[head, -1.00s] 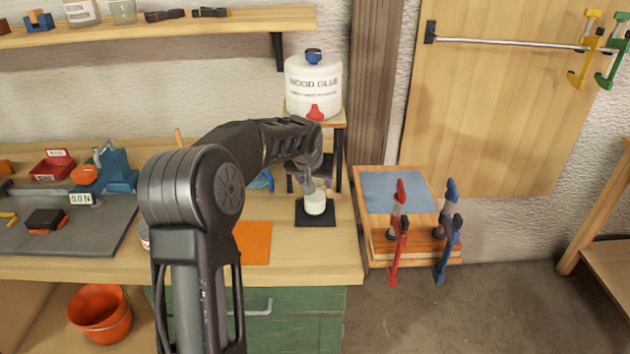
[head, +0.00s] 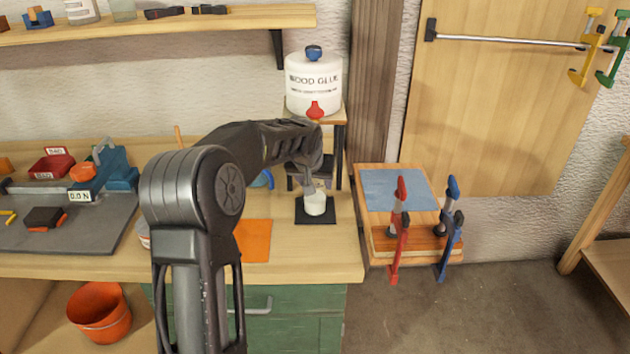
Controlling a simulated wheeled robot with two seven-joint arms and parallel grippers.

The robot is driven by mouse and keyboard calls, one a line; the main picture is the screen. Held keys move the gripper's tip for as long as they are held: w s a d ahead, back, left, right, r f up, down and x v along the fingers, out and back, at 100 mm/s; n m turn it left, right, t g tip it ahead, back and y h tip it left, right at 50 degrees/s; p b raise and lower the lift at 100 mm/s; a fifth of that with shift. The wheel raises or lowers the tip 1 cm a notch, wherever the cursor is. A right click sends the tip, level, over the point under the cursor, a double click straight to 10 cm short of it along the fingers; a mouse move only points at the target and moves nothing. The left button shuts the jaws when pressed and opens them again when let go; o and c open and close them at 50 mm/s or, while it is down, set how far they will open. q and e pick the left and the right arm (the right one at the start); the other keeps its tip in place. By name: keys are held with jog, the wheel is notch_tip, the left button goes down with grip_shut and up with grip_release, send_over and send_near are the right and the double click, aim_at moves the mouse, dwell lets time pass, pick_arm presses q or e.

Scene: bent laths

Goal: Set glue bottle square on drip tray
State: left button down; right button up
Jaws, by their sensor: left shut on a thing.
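The glue bottle (head: 315,205) is a small whitish bottle over the black drip tray (head: 319,219), near the bench's front right. It looks upright and within the tray's outline. I cannot tell whether its base touches the tray. My left gripper (head: 314,188) reaches down from above and is shut on the bottle's upper part, which the fingers partly hide. My right gripper is not in view.
A large wood glue tank (head: 314,85) with a red spout stands on a small stand just behind the tray. An orange sheet (head: 252,241) lies left of the tray. Red (head: 399,230) and blue (head: 447,230) clamps stand to the right.

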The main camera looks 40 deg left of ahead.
pick_arm(q)
jog(key=shift+c, duration=2.2)
grip_release()
jog(key=b+v, duration=0.1)
jog(key=v, duration=0.6)
jog(key=shift+s+r, duration=0.15)
jog(key=shift+r, duration=0.15)
jog(key=shift+d, duration=0.15)
